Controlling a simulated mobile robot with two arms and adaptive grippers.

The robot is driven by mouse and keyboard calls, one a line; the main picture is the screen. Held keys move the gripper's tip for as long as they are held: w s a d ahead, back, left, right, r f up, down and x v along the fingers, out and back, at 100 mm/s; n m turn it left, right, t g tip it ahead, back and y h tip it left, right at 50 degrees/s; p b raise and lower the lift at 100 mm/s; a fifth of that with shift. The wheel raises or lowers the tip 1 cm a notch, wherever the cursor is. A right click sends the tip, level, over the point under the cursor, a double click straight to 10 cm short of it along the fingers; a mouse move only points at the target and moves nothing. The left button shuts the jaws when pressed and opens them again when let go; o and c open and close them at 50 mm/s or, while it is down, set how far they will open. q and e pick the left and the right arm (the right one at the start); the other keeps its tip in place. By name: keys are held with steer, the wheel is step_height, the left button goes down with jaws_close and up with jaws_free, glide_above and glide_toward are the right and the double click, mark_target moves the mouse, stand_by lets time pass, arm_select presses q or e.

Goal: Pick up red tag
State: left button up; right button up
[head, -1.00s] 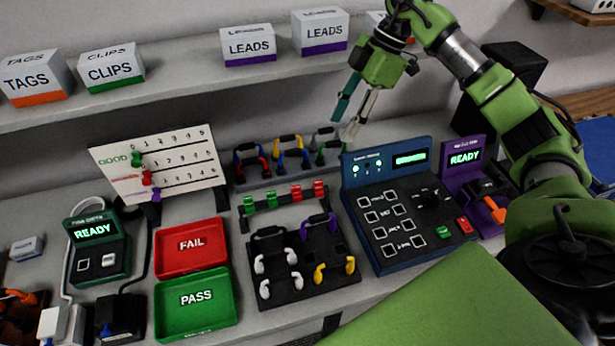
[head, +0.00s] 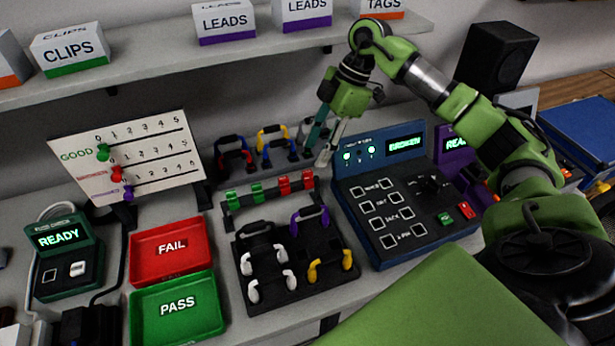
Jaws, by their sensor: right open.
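Two red tags stand side by side at the right end of a dark rail, one inner red tag (head: 284,186) and one outer red tag (head: 307,180). Two green tags (head: 257,193) are on the same rail to their left. My right gripper (head: 316,155) is open, its fingers pointing down, close above and behind the outer red tag in the picture. Nothing shows between its fingers. I cannot tell whether a fingertip touches anything. My left gripper is out of view.
A rack of coloured leads (head: 258,172) stands behind the rail, and a black board of leads (head: 335,276) in front. The blue tester (head: 405,196), its display reading BROKEN, is close on the right. Red FAIL tray (head: 196,258) and green PASS tray (head: 208,330) lie left. A shelf (head: 150,70) runs above.

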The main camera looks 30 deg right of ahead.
mark_target(310, 171)
steer(key=x, duration=0.3)
steer(key=shift+a+f, duration=0.1)
steer(key=shift+f, duration=0.1)
steer(key=x, duration=0.1)
steer(key=p+x, duration=0.1)
steer(key=x, duration=0.1)
steer(key=p+x, duration=0.1)
steer(key=shift+s+d+f, duration=0.1)
steer(key=shift+d+f, duration=0.1)
steer(key=shift+f, duration=0.3)
steer(key=shift+a+f, duration=0.1)
steer(key=shift+f, duration=0.25)
steer(key=c, duration=0.9)
